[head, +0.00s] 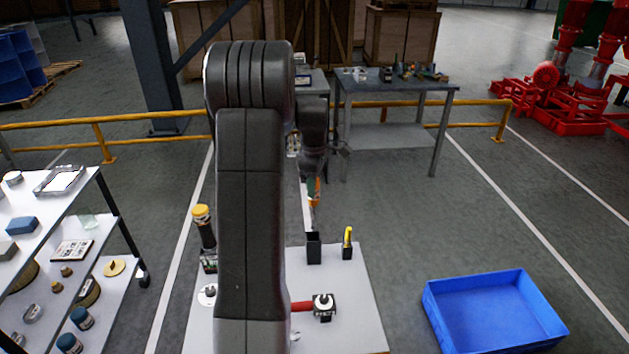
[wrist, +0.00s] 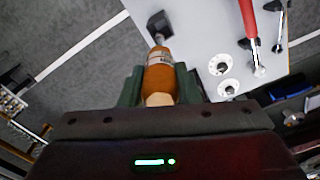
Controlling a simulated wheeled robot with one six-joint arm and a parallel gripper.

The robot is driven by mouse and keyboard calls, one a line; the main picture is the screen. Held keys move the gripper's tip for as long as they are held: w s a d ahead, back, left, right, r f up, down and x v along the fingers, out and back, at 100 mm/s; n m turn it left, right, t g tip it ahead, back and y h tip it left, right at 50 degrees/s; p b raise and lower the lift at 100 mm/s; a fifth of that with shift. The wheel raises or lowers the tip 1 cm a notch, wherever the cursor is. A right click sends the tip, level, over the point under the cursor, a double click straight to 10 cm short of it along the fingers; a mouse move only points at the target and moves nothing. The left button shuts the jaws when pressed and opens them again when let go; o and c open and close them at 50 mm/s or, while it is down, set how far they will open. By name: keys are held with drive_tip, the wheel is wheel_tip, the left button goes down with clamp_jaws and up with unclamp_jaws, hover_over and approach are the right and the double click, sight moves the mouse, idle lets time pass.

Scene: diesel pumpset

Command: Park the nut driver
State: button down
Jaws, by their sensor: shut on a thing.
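My gripper (head: 314,182) is shut on the nut driver (head: 314,190), gripping its orange handle. The nut driver also shows in the wrist view (wrist: 160,74), between the two green-grey fingers (wrist: 160,88). Its shaft points down toward a black upright holder (head: 313,249) on the white table. The tip is at or just above the holder's mouth; I cannot tell whether it is inside. The holder also shows in the wrist view (wrist: 160,22), beyond the tip. A second black holder (head: 347,252) with a yellow-handled tool (head: 348,236) stands to its right.
The white table (head: 350,335) also bears a red-handled tool (head: 302,306) and a black-and-silver piece (head: 323,305). A yellow-topped dark object (head: 204,230) stands at left. A blue bin (head: 490,310) is on the floor at right, a loaded shelf cart (head: 75,200) at left.

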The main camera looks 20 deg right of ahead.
sight(314, 224)
drive_tip(key=shift+f+b, duration=3.9)
drive_tip(key=shift+f, duration=2.5)
drive_tip(key=shift+f+b, duration=0.55)
drive_tip(key=shift+f, duration=0.4)
drive_tip(key=c, duration=1)
unclamp_jaws()
wheel_tip(314, 224, up, 14)
drive_tip(key=shift+f+b, duration=0.1)
drive_tip(key=shift+b, duration=0.5)
drive_tip(key=shift+f, duration=0.1)
wheel_tip(314, 224, down, 13)
drive_tip(key=shift+f+p, duration=0.1)
drive_tip(key=shift+p, duration=0.65)
